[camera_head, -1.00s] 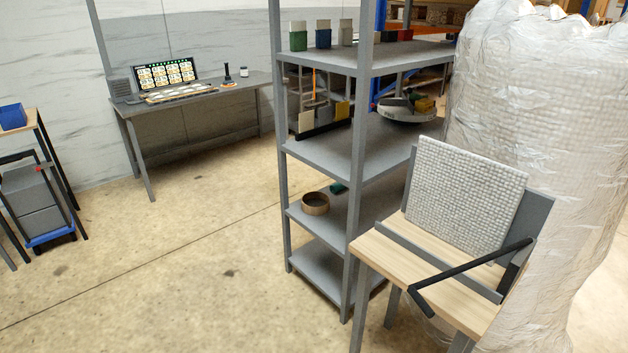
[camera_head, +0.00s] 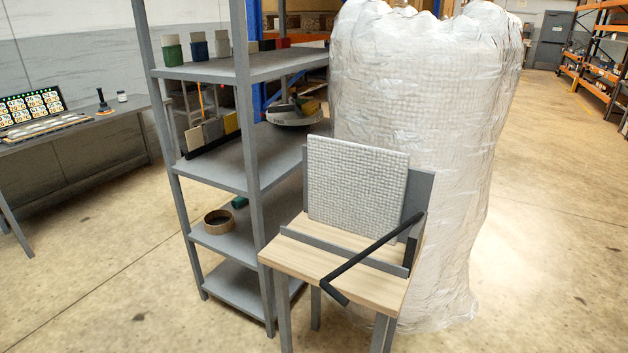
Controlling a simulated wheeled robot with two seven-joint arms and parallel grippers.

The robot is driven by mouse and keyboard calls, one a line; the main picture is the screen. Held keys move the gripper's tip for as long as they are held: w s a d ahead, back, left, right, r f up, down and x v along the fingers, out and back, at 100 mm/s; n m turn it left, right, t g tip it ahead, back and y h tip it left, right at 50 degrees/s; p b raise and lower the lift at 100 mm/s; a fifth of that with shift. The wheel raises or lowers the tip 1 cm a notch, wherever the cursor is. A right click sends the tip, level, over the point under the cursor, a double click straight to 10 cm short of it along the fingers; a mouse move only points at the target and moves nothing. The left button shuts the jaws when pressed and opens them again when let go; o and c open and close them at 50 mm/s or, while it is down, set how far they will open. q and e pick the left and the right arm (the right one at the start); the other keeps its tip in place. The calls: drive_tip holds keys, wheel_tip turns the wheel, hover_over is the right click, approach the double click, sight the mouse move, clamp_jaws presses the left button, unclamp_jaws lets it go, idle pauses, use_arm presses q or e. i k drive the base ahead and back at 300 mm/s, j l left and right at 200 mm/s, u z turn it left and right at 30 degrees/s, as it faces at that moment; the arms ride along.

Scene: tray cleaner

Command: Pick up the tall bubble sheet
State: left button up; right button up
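A tall white bubble sheet (camera_head: 357,188) stands upright, leaning slightly back, in a grey holder (camera_head: 419,190) on a small wooden-topped table (camera_head: 300,259). A low grey rail (camera_head: 345,249) runs in front of its lower edge. A black bar (camera_head: 372,252) slants across the front right of the holder. A very large wrapped bundle of bubble material (camera_head: 425,120) stands on the floor just behind the table. Neither of my grippers shows in the head view.
A grey shelf rack (camera_head: 250,165) stands left of the table, holding small boxes, a tape roll (camera_head: 217,222) and a round device (camera_head: 294,113). A desk (camera_head: 85,122) stands at the far left. Floor is open at the front left and right.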

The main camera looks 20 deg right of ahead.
sight(356, 188)
drive_tip(key=i+l, duration=0.1)
drive_tip(key=l, duration=0.3)
drive_tip(key=i+l+u, duration=0.1)
drive_tip(key=l, duration=0.3)
drive_tip(key=i+l, duration=0.15)
drive_tip(key=l, duration=0.25)
drive_tip(key=i+l+u, duration=0.1)
drive_tip(key=l, duration=0.35)
